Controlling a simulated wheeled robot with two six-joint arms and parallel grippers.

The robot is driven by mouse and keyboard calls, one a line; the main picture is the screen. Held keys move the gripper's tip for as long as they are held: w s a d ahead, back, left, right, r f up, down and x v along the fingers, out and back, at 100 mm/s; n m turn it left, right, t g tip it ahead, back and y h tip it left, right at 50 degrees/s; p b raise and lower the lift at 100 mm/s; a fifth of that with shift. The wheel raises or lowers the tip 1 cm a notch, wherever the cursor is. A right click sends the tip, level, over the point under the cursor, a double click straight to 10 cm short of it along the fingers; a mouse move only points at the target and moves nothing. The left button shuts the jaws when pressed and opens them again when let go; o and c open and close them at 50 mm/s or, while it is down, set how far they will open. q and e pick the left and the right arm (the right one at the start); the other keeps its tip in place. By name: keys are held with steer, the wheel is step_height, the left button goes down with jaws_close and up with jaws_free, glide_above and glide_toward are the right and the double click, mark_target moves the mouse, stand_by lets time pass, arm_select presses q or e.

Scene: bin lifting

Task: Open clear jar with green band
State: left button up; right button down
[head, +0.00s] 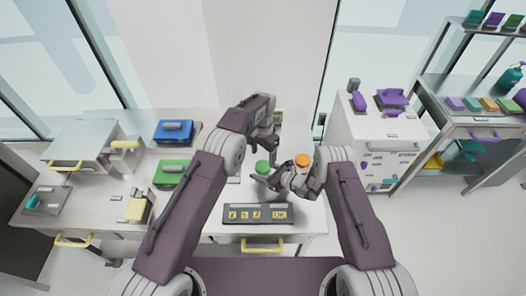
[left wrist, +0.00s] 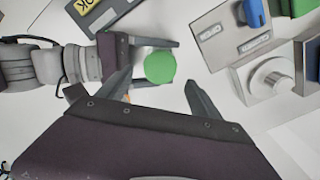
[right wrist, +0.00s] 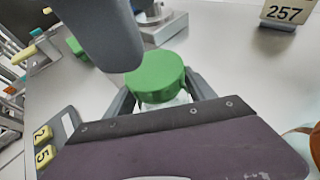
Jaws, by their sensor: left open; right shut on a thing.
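The clear jar with the green band (head: 262,167) stands on the white table in the head view. In the right wrist view its round green top (right wrist: 156,76) shows, with a strip of clear body below it. My right gripper (head: 272,181) is shut on the jar's body from the side, under the green part. My left gripper (head: 268,147) is open above the jar, pointing down. In the left wrist view the green top (left wrist: 160,66) lies just beyond and between the open left fingertips, apart from them.
An orange-topped jar (head: 302,159) stands close to the right of my right gripper. A dark panel with yellow labels (head: 257,213) lies in front. A blue box (head: 174,131) and a green box (head: 172,173) are to the left. A sign reading 257 (right wrist: 285,12) stands behind.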

mark_target(263, 166)
arm_select(q)
step_height(263, 166, down, 6)
steer(key=shift+r, duration=0.1)
steer(key=c, duration=1.5)
steer(key=shift+o, duration=0.2)
steer(key=n, duration=0.6)
steer(key=shift+n, duration=0.4)
steer(key=o, duration=1.6)
steer(key=shift+c, duration=0.2)
